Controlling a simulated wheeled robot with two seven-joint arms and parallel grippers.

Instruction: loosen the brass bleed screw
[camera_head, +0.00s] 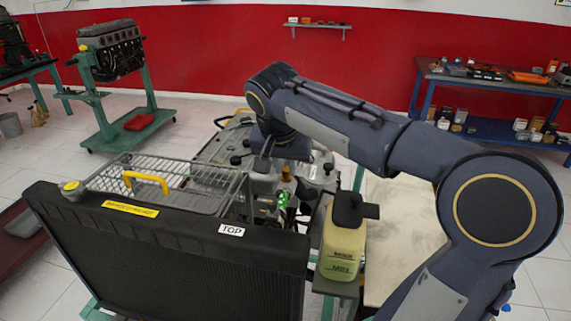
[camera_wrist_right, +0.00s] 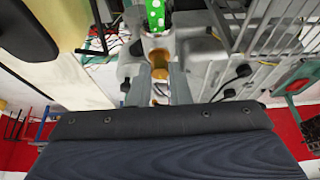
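A small brass-coloured fitting (camera_head: 286,173), which looks like the bleed screw, stands upright on the engine (camera_head: 240,140) behind the radiator. My right gripper (camera_head: 266,152) hangs close to it, above and to its left. In the right wrist view, the gripper's two fingers (camera_wrist_right: 161,72) are spread apart. A brass piece (camera_wrist_right: 159,59) shows between their tips, with another yellowish spot below it. I cannot tell whether either finger touches the brass. My left gripper is out of view.
A green speckled part (camera_head: 283,200) sits near the brass fitting. Benches stand farther back.

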